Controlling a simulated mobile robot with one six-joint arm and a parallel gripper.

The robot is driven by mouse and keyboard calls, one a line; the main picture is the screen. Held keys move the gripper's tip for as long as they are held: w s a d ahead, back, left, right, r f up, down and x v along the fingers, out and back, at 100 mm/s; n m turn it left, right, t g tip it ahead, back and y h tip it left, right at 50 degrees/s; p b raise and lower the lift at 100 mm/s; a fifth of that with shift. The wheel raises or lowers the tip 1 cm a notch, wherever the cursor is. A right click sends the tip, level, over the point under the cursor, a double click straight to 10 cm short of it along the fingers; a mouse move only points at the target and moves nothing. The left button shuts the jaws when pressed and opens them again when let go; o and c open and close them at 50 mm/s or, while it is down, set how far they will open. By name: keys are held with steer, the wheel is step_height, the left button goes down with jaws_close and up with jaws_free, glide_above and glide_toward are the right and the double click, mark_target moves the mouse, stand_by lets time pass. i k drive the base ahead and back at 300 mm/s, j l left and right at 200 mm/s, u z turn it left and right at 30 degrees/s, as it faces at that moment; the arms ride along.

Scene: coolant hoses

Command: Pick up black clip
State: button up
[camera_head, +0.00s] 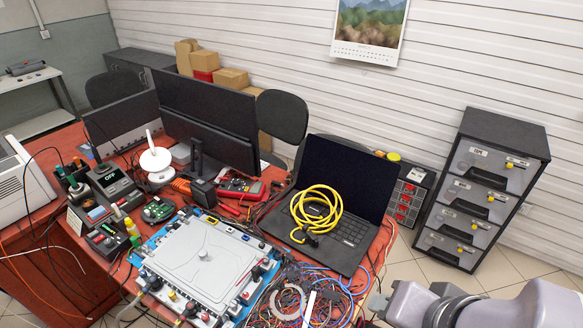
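My gripper (376,306) is at the bottom right, beside the desk's right end, apart from the plate. Its fingers are too unclear to read.
Tangled wires (310,290) cover the desk's front right. The open laptop (335,190) stands behind them, and monitors (205,115) stand at the back. Tools and meters crowd the left. A drawer cabinet (480,190) stands on the floor at right.

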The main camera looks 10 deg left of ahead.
mark_target(255, 271)
steer(key=u, duration=1.15)
steer(key=i+j+z, duration=0.2)
steer(key=j, duration=0.05)
